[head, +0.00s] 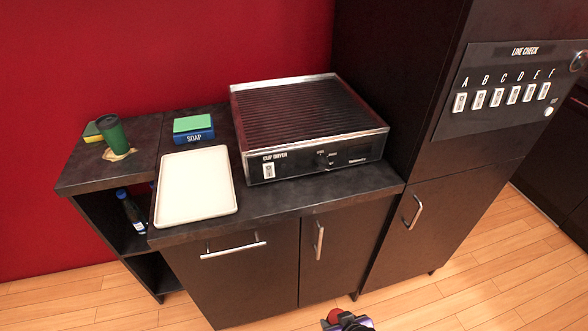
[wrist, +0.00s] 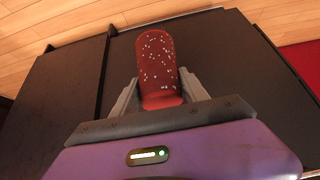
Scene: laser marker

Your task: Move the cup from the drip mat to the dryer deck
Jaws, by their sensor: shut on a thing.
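A red cup with white speckles (wrist: 158,70) is held between the two grey fingers of my gripper (wrist: 160,98) in the wrist view. In the head view, my gripper (head: 340,320) is at the bottom edge, mostly cut off, with a bit of the red cup (head: 334,315) showing. It is in front of the counter, well away from the dryer. The cup dryer (head: 318,160) has a dark ribbed deck (head: 305,115) with nothing on it. A pale, flat tray-like mat (head: 195,186), perhaps the drip mat, lies empty to the dryer's left.
A green cup (head: 112,134) stands on a brownish stain on the left counter, near a yellow-green sponge (head: 92,132). A blue soap box (head: 194,136) with a green top is behind the mat. A tall dark cabinet (head: 400,130) borders the dryer's right.

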